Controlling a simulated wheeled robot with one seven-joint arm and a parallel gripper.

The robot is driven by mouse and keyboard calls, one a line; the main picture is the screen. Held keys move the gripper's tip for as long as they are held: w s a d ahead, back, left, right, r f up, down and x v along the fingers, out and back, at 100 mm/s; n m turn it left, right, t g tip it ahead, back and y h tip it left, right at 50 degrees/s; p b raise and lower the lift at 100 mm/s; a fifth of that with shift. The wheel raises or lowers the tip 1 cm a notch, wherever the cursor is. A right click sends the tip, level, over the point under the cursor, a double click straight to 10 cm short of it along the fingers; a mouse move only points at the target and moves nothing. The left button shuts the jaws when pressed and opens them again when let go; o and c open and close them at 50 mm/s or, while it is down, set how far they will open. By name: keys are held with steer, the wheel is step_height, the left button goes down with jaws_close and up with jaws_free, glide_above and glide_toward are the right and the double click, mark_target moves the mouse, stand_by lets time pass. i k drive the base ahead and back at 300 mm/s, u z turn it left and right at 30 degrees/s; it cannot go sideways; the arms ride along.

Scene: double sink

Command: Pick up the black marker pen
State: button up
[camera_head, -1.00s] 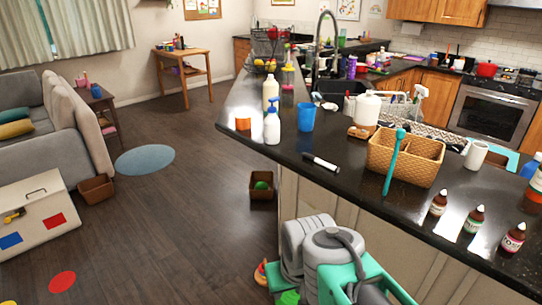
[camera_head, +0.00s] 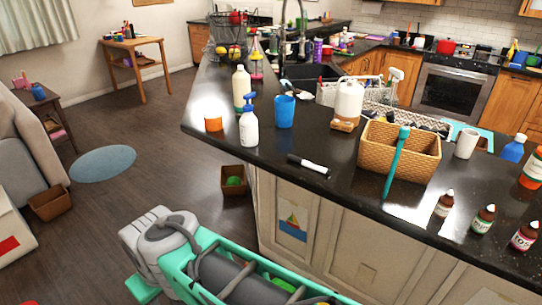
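The black marker pen (camera_head: 309,164), dark with a white part, lies on the dark countertop (camera_head: 262,185) near its front edge. It lies left of the wicker basket (camera_head: 398,158) and in front of the blue cup (camera_head: 285,111). Nothing touches it that I can see. Grey and teal parts of my own body show at the bottom, below the counter. I cannot make out my gripper's fingers in this view.
A teal stick (camera_head: 397,163) leans on the basket. Several brown bottles (camera_head: 483,219) stand at right. Bare counter surrounds the pen.

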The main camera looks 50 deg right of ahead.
mark_target(314, 167)
steer(key=z, duration=0.3)
steer(key=i, duration=0.9)
steer(key=z, duration=0.55)
